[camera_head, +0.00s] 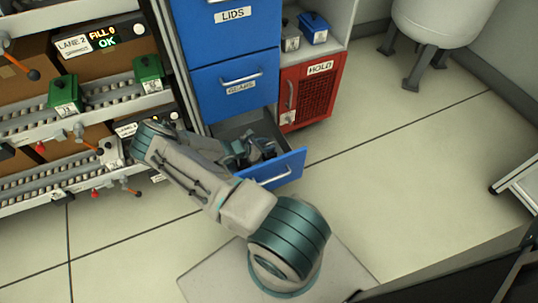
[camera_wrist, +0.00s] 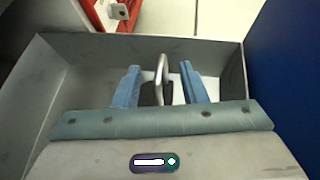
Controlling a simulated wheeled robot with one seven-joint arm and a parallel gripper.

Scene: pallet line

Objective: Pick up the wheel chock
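A grey metal loop (camera_wrist: 161,72) stands up between my fingers in the wrist view, with dark parts at its base. It looks like the wheel chock's handle, but the body below is mostly hidden by my gripper. My gripper (camera_wrist: 160,68) is open, its two blue fingers on either side of the loop with a gap visible on both sides. The gripper is down inside an open bottom drawer (camera_head: 280,171) with a blue front and grey inside. In the head view, my wrist and gripper cover much of the drawer's contents, and dark shapes show there.
Closed blue drawers marked LIDS (camera_head: 233,17) and GEARS (camera_head: 238,85) stand above the open one. A red HOLD cabinet (camera_head: 312,92) stands just right. Lane racks (camera_head: 75,120) with green boxes are at left. The floor (camera_head: 420,150) at right is clear.

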